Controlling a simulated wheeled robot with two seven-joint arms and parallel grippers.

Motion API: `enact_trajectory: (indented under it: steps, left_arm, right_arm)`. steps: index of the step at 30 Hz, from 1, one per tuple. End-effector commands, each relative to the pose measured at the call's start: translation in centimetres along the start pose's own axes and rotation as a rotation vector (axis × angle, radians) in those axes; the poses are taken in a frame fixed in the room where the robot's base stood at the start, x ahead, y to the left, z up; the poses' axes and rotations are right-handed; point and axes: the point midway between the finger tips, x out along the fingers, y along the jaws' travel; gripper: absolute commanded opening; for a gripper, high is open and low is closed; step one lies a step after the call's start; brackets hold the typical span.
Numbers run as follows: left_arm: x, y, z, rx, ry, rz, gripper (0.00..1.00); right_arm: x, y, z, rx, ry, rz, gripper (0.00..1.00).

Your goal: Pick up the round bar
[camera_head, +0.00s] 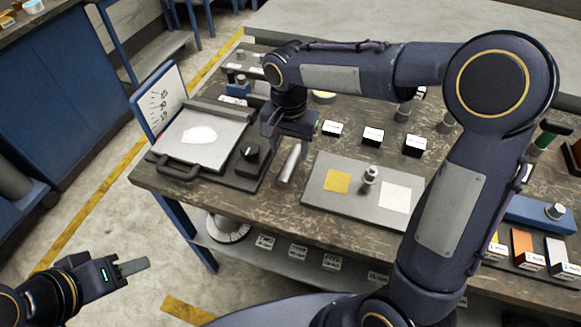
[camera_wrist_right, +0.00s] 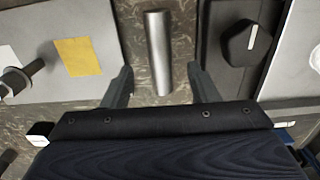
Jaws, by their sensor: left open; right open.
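The round bar is a plain silver-grey cylinder (camera_head: 290,164) that looks to be lying on the dark marbled tabletop, in the gap between the black-based press-like device and a grey plate. In the right wrist view the bar (camera_wrist_right: 158,48) runs lengthwise, centred between the fingers. My right gripper (camera_head: 284,138) is over the table just behind the bar, open and empty, with a gap on each side of the bar. Its fingertips are partly hidden in the head view. My left gripper (camera_head: 132,266) is open and empty, off the table at the lower left.
The device's black base with a knob (camera_head: 250,153) is close on the bar's left. The grey plate (camera_head: 325,200) with yellow and white squares and a metal post is close on its right. Small labelled boxes (camera_head: 372,137) stand behind. My right arm covers much of the table's right.

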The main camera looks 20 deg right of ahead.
Motion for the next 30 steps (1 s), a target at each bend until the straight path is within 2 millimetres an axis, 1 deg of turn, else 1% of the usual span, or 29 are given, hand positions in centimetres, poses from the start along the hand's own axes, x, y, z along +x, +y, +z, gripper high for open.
enact_trajectory:
  steps: [1,5,9,12,15,21,22,23,30]
  left_arm:
    - [0.1,0.0,0.0,0.0,0.0,0.0,0.41]
    - [0.1,-0.1,0.1,0.0,0.0,0.0,0.41]
    - [0.1,-0.1,0.1,0.0,0.0,0.0,0.41]
    - [0.2,-0.1,0.1,0.0,0.0,0.0,0.41]
    - [0.3,-0.1,0.1,0.0,0.0,0.0,0.41]
    - [0.2,-0.1,0.1,0.0,0.0,0.0,0.41]
    - [0.2,-0.1,0.1,0.0,0.0,0.0,0.41]
    - [0.3,-0.1,0.1,0.0,0.0,0.0,0.41]
    - [0.3,-0.1,0.1,0.0,0.0,0.0,0.41]
  right_arm:
    - [0.7,0.1,0.0,0.0,-0.001,0.001,0.54]
    - [2.2,0.1,-0.2,0.0,-0.004,0.002,0.54]
    - [4.4,0.1,-0.6,0.0,-0.004,0.002,0.54]
    - [5.5,0.0,-0.6,-0.001,-0.002,-0.001,0.54]
    - [6.1,0.1,-0.6,-0.001,-0.001,-0.001,0.54]
    - [6.1,0.0,-0.6,-0.001,0.0,-0.003,0.54]
    - [6.1,0.0,-0.6,-0.001,0.0,-0.003,0.53]
    - [6.1,0.0,-0.6,-0.001,0.0,-0.002,0.49]
    - [6.1,0.0,-0.6,-0.001,0.0,-0.003,0.17]
